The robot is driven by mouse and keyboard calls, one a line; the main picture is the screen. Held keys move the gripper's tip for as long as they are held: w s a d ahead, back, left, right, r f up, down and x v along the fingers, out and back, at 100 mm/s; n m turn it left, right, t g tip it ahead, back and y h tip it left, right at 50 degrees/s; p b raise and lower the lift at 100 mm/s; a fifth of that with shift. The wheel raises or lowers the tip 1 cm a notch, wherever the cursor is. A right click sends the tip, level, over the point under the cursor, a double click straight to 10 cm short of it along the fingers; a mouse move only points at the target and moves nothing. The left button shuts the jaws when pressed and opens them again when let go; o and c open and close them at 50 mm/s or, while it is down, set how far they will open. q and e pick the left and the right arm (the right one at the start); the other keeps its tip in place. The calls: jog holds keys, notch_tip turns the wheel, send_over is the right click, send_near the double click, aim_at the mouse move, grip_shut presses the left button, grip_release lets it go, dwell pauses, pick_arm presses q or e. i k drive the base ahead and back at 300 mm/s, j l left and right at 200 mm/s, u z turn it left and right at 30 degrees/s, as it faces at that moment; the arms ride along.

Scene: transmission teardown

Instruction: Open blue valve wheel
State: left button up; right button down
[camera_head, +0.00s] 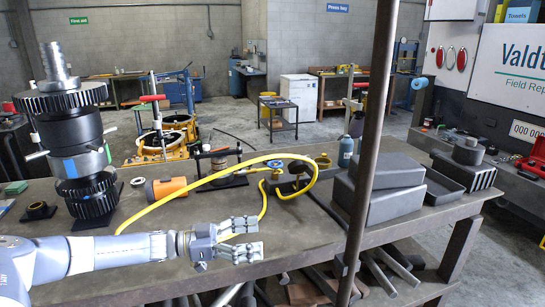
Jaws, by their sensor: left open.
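A small valve assembly (288,184) with brass-coloured parts stands on the workbench, right of centre. A small blue wheel-like part (276,164) shows at its upper left; it is too small to tell how far it is turned. A yellow hose (206,179) arcs over and around the assembly. My left gripper (258,238) reaches in from the left, low over the front of the bench. Its fingers point right and are spread apart, with nothing between them. It is in front of the valve assembly, apart from it. My right gripper is not in view.
A tall gear stack (75,135) stands at the bench's left. An orange cylinder (167,188) lies behind my left arm. Grey metal boxes (385,193) fill the right side. A brown upright post (372,150) crosses the view between the valve and boxes.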

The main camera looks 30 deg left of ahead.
aim_at(275, 165)
jog(key=i+j, duration=1.05)
jog(key=i, duration=0.05)
